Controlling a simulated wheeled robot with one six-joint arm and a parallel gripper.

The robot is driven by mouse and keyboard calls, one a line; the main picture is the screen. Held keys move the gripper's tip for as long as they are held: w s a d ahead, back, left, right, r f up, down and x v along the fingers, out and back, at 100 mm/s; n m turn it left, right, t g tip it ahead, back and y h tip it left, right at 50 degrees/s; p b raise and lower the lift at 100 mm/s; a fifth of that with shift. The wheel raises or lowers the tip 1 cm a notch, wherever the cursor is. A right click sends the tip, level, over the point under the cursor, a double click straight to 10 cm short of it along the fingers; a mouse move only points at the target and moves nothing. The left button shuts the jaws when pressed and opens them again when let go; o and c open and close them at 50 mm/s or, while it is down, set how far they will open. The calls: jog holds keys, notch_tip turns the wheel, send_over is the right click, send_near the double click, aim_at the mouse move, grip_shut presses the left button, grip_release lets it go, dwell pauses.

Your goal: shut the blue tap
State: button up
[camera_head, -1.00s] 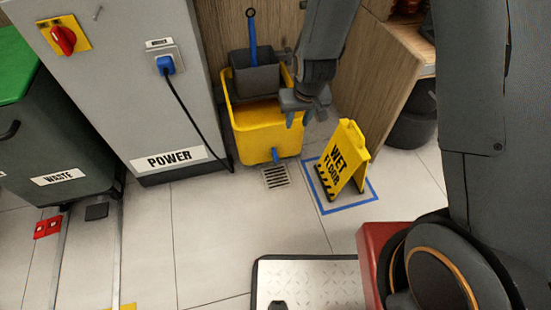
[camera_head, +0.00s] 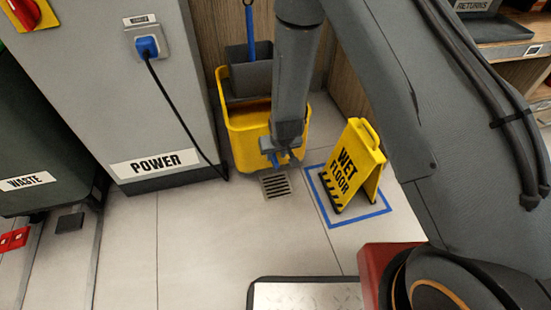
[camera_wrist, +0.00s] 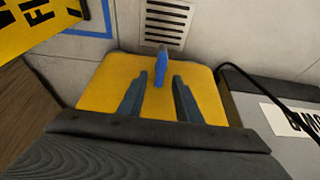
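The blue tap (camera_wrist: 161,66) is on the low front of the yellow mop bucket (camera_wrist: 98,75), above the floor drain. In the wrist view its blue handle points along the bucket wall, lying between my gripper's two fingers (camera_wrist: 158,77). The fingers are apart and I see no contact with the tap. In the head view my gripper (camera_head: 284,154) is at the lower front of the bucket (camera_head: 240,130), pointing down. It covers much of the tap there, and only bits of blue (camera_head: 272,159) show.
A floor drain (camera_head: 277,186) lies just in front of the bucket. A yellow wet floor sign (camera_head: 352,165) stands right of it inside a blue taped square. The grey power cabinet (camera_head: 125,90) with a black cable (camera_head: 178,105) stands to the left.

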aim_at(275, 159)
jog(key=shift+b+x, duration=0.45)
jog(key=shift+x, duration=0.9)
grip_shut()
jog(key=shift+r+m+p, duration=0.15)
jog(key=shift+m+p, duration=0.25)
jog(key=shift+p, duration=0.45)
jog(key=m+h+p, duration=0.1)
jog(key=p, duration=0.2)
jog(key=shift+s+a+r+m, duration=0.1)
jog(key=shift+m, duration=0.3)
jog(key=m+h+p, duration=0.1)
jog(key=m+p, duration=0.2)
jog(key=shift+p, duration=0.3)
